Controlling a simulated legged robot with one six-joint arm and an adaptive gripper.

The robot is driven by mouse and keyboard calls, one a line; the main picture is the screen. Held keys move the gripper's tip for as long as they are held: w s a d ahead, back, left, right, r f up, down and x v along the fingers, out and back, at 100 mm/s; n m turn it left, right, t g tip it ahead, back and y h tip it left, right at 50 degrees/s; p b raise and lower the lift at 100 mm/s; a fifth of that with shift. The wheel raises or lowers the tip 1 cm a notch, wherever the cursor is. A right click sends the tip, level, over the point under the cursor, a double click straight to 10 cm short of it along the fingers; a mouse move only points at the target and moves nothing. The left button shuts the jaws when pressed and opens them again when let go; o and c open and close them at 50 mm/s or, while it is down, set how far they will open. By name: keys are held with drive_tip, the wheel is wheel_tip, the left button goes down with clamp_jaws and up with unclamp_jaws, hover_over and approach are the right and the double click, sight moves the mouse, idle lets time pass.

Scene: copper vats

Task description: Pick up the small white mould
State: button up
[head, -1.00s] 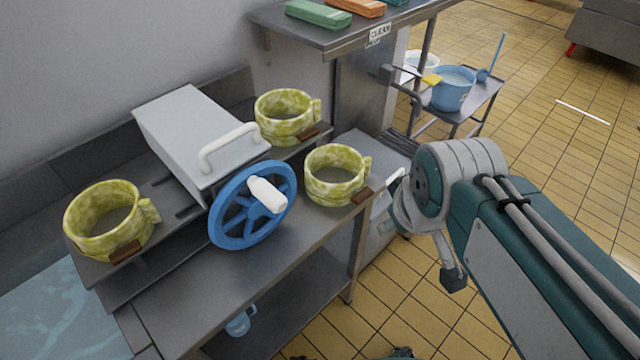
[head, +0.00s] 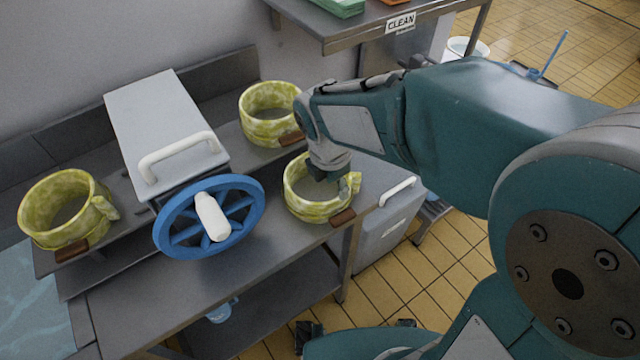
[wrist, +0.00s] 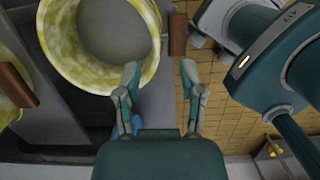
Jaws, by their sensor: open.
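No plain white mould shows; three round, open moulds are mottled yellow and white, each with a brown tag. The front-right mould (head: 300,207) stands upright on the steel bench's right end. My gripper (head: 326,174) is at this mould in the head view, its fingertips partly hidden there. In the wrist view my gripper (wrist: 160,75) is open and empty. Its left finger overlaps the near rim of the mould (wrist: 60,45); its right finger is outside, below the brown tag (wrist: 178,35). Contact cannot be told. Other moulds stand at the back (head: 262,133) and far left (head: 32,225).
A grey box with a white handle (head: 165,115) and a blue wheel (head: 175,240) with a white knob stand left of the front-right mould. A steel shelf marked CLEAN (head: 340,35) is behind. A grey cabinet (head: 385,225) stands right of the bench.

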sight(338, 199)
drive_tip(key=f, duration=0.4)
drive_tip(key=w+f, duration=0.1)
drive_tip(key=f, duration=0.1)
drive_tip(key=shift+d+f, duration=0.15)
drive_tip(key=shift+d, duration=0.25)
drive_tip(key=shift+a+f, duration=0.1)
drive_tip(key=shift+f, duration=0.25)
drive_tip(key=shift+a, duration=0.1)
drive_tip(key=shift+c, duration=0.3)
clamp_jaws()
